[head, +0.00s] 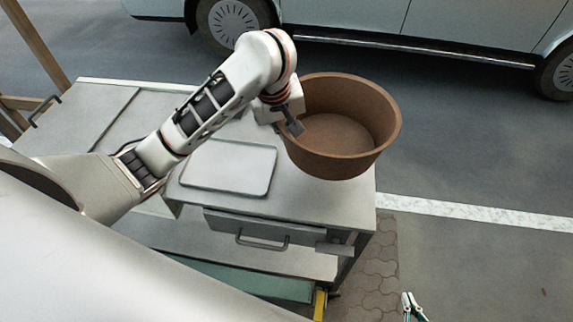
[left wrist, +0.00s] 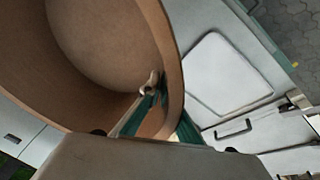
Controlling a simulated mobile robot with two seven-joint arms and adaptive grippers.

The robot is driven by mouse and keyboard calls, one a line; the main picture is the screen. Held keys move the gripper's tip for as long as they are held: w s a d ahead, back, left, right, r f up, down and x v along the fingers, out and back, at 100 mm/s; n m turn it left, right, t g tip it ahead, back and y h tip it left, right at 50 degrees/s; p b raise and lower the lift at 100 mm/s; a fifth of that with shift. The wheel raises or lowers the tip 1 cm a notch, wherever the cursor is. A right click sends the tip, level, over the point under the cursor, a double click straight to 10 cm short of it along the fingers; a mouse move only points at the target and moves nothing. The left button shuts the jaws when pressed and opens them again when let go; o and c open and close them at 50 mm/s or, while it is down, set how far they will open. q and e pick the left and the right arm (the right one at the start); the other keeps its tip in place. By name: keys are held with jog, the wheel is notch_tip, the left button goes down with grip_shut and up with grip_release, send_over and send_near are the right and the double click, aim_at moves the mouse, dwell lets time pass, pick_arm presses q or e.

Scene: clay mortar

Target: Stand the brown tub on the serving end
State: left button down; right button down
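The brown tub (head: 345,150) is a wide, round, empty bowl, upright at the right end of the grey counter (head: 330,195). I cannot tell whether its base touches the top. My left arm reaches in from the left, and my left gripper (head: 292,122) is at the tub's left rim. In the left wrist view, the green fingers straddle the wall of the tub (left wrist: 110,45), one inside and one outside, and look shut on it. My right gripper (head: 408,297) shows small at the bottom right, away from the counter, empty, with its tips slightly apart.
A pale rectangular panel (head: 230,167) lies on the counter just left of the tub. A drawer with a handle (head: 262,242) is on the counter's front. A pale vehicle (head: 420,22) stands behind. The paved ground to the right is clear.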

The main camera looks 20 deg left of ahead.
pick_arm(q)
jog(key=shift+a+f, duration=0.15)
jog(key=shift+f, duration=6.3)
jog(key=c, duration=2.4)
grip_release()
jog(key=shift+c, duration=0.2)
jog(key=shift+o, duration=0.8)
jog(key=shift+s, duration=0.1)
